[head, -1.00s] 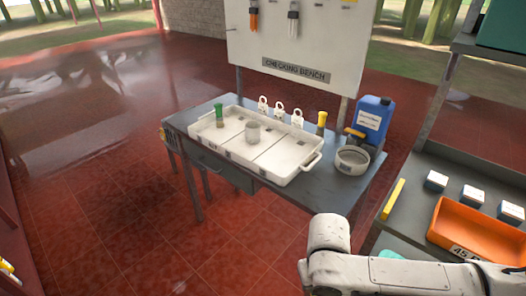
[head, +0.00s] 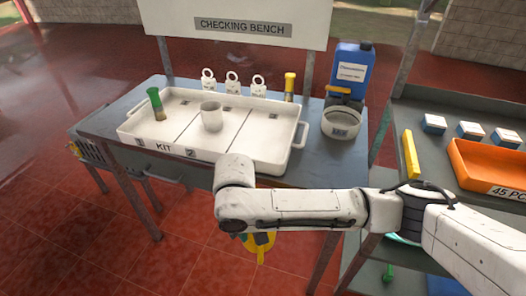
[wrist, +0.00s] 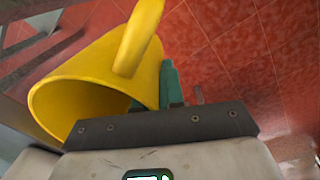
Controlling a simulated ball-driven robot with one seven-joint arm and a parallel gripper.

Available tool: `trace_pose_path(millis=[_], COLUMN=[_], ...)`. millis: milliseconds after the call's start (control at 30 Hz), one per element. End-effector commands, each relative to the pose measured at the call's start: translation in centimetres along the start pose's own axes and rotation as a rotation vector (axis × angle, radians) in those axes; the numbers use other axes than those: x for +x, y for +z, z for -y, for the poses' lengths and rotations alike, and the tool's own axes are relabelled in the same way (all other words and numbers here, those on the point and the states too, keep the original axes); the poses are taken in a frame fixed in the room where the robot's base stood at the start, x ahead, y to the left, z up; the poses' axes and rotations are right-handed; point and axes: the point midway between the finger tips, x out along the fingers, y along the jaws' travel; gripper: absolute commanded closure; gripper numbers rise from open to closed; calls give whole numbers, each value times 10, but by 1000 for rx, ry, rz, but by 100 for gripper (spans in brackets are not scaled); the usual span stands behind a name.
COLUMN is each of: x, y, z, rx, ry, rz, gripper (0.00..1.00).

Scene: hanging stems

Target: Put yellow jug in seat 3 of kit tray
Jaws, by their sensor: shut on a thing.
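The yellow jug (wrist: 95,75) is in my gripper (wrist: 168,88), its open mouth facing left in the wrist view. A teal finger pad shows against the jug's side; the other finger is hidden. In the head view a part of the yellow jug (head: 261,246) shows below my arm, in front of the bench and lower than its top. The white kit tray (head: 297,139) lies on the bench, split into three sections. A green-handled brush (head: 156,103) stands in the left section and a grey cup (head: 211,116) in the middle one.
Behind the tray stand several white ringed weights (head: 232,82) and a yellow-topped item (head: 289,87). A shelf with an orange bin (head: 490,166) stands at the right.

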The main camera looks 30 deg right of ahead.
Motion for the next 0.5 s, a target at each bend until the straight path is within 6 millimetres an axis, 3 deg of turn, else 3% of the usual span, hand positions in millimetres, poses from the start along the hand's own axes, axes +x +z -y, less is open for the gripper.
trace_pose_path(millis=[33,500], x=[24,102], y=[-3,-18], z=[2,-4], rx=[-12,-109], ry=[-3,0], rz=[-1,-6], gripper=[100,100])
